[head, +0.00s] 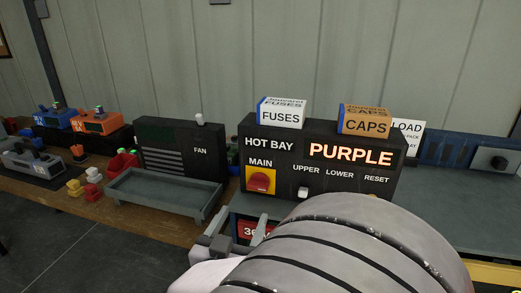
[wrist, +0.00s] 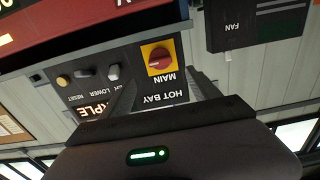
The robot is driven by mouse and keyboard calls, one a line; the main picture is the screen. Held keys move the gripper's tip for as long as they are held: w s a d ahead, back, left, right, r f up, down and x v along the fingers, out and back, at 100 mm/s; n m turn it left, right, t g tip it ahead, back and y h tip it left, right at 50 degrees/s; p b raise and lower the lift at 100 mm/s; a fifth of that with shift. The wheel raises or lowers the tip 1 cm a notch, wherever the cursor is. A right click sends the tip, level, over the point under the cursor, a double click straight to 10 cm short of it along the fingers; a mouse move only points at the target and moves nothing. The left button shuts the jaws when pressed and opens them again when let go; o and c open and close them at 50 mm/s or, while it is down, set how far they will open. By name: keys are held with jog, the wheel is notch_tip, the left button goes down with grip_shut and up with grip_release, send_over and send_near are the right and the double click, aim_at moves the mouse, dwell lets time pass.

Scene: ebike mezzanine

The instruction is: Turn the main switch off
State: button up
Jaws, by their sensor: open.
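The main switch (head: 259,182) is a red rotary knob on a yellow square plate, under the word MAIN on the black HOT BAY panel (head: 225,178). In the wrist view, which is upside down, the main switch (wrist: 159,59) shows beyond the fingers, its handle lying at a slant. My gripper (head: 241,238) is below and in front of the panel, partly covered by my own arm. In the wrist view my gripper (wrist: 164,84) has its fingers spread, with nothing between them. It is apart from the knob.
White UPPER switch (head: 303,192) and RESET button (head: 373,195) sit right of the knob; my arm hides the LOWER switch. FUSES (head: 283,114) and CAPS (head: 366,122) boxes stand on the panel. A grey tray (head: 160,199) and FAN box (head: 200,165) are left.

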aim_at(256, 189)
jog(key=b+x, duration=0.1)
jog(key=x, duration=1)
